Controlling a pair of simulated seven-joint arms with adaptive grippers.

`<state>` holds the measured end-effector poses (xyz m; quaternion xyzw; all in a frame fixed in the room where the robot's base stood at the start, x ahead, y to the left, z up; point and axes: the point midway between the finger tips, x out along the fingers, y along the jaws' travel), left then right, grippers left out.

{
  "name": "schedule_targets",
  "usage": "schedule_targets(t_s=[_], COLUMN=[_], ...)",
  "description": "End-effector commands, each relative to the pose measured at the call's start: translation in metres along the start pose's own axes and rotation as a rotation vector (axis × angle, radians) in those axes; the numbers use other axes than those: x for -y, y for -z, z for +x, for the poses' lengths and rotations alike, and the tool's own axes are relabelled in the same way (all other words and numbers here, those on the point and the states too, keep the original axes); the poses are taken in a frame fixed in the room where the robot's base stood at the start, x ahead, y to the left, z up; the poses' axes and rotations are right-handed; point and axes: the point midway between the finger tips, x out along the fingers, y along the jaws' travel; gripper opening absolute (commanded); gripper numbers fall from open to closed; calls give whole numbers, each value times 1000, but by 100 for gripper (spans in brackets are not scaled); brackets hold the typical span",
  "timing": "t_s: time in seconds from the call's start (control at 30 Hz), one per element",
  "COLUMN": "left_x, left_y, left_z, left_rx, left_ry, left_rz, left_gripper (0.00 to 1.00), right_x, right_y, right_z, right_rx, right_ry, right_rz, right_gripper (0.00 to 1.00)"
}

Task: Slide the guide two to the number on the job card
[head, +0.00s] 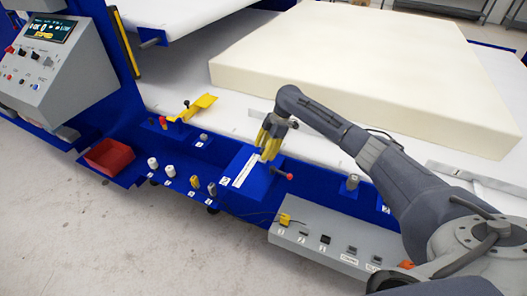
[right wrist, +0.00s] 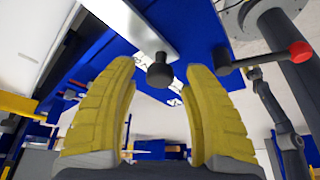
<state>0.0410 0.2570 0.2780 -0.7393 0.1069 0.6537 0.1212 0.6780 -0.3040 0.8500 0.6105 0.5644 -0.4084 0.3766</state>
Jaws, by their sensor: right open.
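My right gripper (head: 268,152) hangs over a blue housing (head: 255,187) at the machine's front edge, with its yellow fingers pointing down. In the right wrist view my right gripper (right wrist: 163,85) is open and empty. A dark round knob (right wrist: 160,74) on a silver bar (right wrist: 135,22) shows beyond and between the fingertips, with no visible contact. A red-tipped lever (head: 283,174) sticks out beside the housing and also shows in the right wrist view (right wrist: 300,51). A white scale strip (head: 244,168) lies on the housing. I cannot tell which part is guide two, nor identify the job card. My left gripper is not in view.
A large cream foam block (head: 370,70) lies on the white bed behind. A control panel (head: 40,65) stands at left, above a red bin (head: 108,156). A grey switch box (head: 330,240) runs along the front right. Small pegs (head: 153,163) stand on the blue ledge.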

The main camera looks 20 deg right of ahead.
Motion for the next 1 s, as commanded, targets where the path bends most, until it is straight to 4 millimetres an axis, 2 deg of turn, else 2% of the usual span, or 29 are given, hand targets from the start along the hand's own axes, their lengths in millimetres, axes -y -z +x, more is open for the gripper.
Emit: schedule_targets(t_s=[0.47,0.9,1.0], left_x=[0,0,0], left_y=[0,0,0], left_z=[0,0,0], left_rx=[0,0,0], left_ry=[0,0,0], left_rz=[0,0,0], left_gripper=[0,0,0], right_x=[0,0,0], right_y=[0,0,1], right_z=[6,6,6], right_rx=[0,0,-1], right_ry=[-1,-1,-1], right_rz=[0,0,0], right_gripper=[50,0,0])
